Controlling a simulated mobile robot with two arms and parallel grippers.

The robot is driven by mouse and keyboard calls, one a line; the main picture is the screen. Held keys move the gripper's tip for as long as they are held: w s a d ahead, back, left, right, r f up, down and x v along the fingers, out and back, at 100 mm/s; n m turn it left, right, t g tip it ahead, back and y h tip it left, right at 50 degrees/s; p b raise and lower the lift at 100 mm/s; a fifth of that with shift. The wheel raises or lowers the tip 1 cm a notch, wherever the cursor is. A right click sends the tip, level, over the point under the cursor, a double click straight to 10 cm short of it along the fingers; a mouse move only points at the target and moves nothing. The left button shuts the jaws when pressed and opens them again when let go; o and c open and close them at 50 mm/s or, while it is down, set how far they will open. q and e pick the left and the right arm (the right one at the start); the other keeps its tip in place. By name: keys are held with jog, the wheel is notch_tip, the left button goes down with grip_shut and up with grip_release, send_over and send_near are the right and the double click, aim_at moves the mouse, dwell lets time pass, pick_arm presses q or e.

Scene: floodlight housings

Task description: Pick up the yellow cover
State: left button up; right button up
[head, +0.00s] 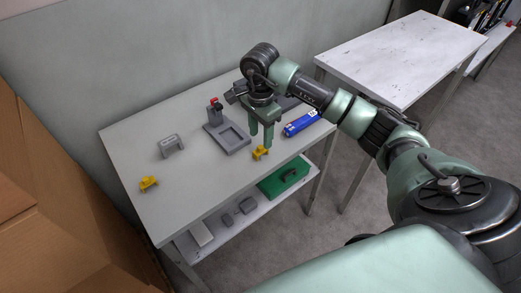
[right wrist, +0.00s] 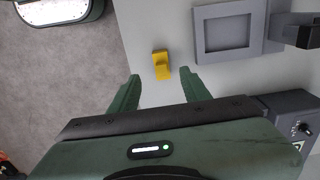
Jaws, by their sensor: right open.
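A small yellow cover (head: 260,153) sits near the front edge of the grey-white table (head: 190,205). It also shows in the right wrist view (right wrist: 161,66), just beyond the gap between my fingertips. My right gripper (head: 261,138) points down above this cover. In the right wrist view its two green fingers (right wrist: 160,76) are apart with nothing between them, and I see no contact. A second yellow cover (head: 149,184) lies at the left end of the table, away from the gripper. My left gripper is out of view.
A grey fixture with a square recess (head: 233,137) stands beside the cover, with a red-topped post (head: 215,105). A grey bracket (head: 171,145) stands further left. A blue pack (head: 301,123) lies right of the gripper. A green case (head: 284,180) sits on the shelf below.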

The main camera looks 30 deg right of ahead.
aim_at(261, 147)
notch_tip(261, 147, down, 6)
jog(key=shift+w+d+f+p, duration=0.1)
jog(key=shift+p, duration=0.7)
grip_shut()
